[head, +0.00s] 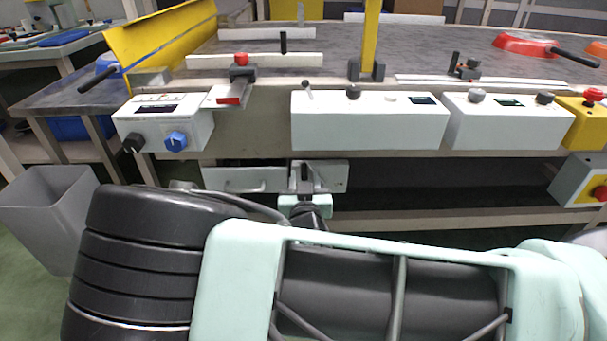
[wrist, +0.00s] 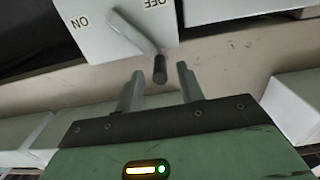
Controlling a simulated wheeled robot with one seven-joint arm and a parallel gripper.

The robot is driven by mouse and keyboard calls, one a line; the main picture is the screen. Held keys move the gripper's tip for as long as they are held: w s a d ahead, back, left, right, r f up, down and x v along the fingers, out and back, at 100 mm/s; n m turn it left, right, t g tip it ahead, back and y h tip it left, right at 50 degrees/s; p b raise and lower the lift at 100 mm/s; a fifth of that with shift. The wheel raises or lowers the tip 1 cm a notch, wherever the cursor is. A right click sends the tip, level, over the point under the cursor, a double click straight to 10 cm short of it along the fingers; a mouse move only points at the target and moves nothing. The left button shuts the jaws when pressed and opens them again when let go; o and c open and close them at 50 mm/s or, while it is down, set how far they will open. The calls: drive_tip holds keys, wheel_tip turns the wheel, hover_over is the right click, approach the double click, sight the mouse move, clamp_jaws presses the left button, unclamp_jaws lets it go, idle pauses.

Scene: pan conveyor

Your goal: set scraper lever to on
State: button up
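In the wrist view, the scraper lever (wrist: 138,35) is a grey bar with a black tip on a white panel (wrist: 80,30), marked ON and OFF. The lettering appears upside down, with ON at left and OFF at upper right. The lever slants down and right from its pivot. My gripper (wrist: 160,71) is open, with one finger on each side of the black tip and visible gaps to it. In the head view, my gripper (head: 305,182) is in front of the white panel (head: 336,176) below the conveyor edge and partly hides it.
White control boxes (head: 370,130) (head: 510,125) line the conveyor front above my gripper. A white drawer front with a handle (head: 245,181) is left of the panel. A grey bin (head: 45,210) stands at left. A red pan (head: 520,43) lies on the conveyor at right.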

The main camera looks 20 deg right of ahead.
sight(304, 166)
drive_tip(key=shift+x, duration=1.65)
clamp_jaws()
